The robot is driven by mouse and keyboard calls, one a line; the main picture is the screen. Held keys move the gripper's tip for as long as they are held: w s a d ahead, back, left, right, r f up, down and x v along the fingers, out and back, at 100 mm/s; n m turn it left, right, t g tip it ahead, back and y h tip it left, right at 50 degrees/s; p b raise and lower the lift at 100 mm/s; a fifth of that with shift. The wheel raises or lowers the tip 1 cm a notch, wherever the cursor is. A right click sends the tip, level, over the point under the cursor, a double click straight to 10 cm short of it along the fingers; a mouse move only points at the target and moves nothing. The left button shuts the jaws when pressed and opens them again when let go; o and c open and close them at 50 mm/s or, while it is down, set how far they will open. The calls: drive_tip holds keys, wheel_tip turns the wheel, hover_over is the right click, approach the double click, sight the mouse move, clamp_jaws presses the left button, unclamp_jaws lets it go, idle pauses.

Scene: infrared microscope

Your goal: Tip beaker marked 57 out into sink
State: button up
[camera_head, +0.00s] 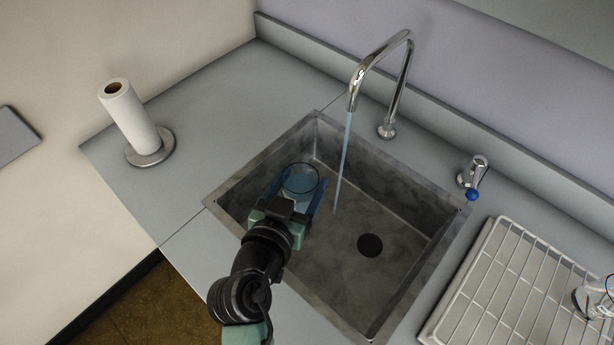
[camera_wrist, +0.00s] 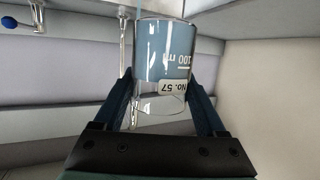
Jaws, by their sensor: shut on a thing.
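A clear glass beaker (camera_head: 300,182) with blue-tinted liquid is held over the left part of the grey sink (camera_head: 405,262). It looks about upright. In the wrist view, the beaker (camera_wrist: 163,50) shows its "No. 57" label and "100 ml" mark upside down, with liquid in most of it and a clear band near one end. My gripper (camera_head: 296,194) is shut on the beaker, one blue finger on each side; the gripper also shows in the wrist view (camera_wrist: 163,92).
Water (camera_head: 342,165) runs from the curved faucet (camera_head: 379,60), right of the beaker. A blue-tipped tap handle (camera_head: 474,180) stands behind the sink. A white drying rack (camera_head: 500,262) with glassware (camera_head: 594,298) is right. A paper towel roll (camera_head: 130,118) stands left. The drain (camera_head: 370,245) is clear.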

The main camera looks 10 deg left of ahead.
drive_tip(key=s+d+r+p, duration=0.4)
drive_tip(key=d+r+p, duration=0.2)
drive_tip(key=d+r, duration=0.15)
wheel_tip(320, 180, down, 10)
drive_tip(key=n+g+h+p, duration=0.1)
drive_tip(key=n+g+h, duration=0.5)
drive_tip(key=n+h, duration=0.4)
drive_tip(key=n, duration=0.3)
drive_tip(key=shift+w+a+n+g, duration=0.3)
drive_tip(key=shift+w+a, duration=0.05)
drive_tip(key=shift+a, duration=0.05)
idle(0.5)
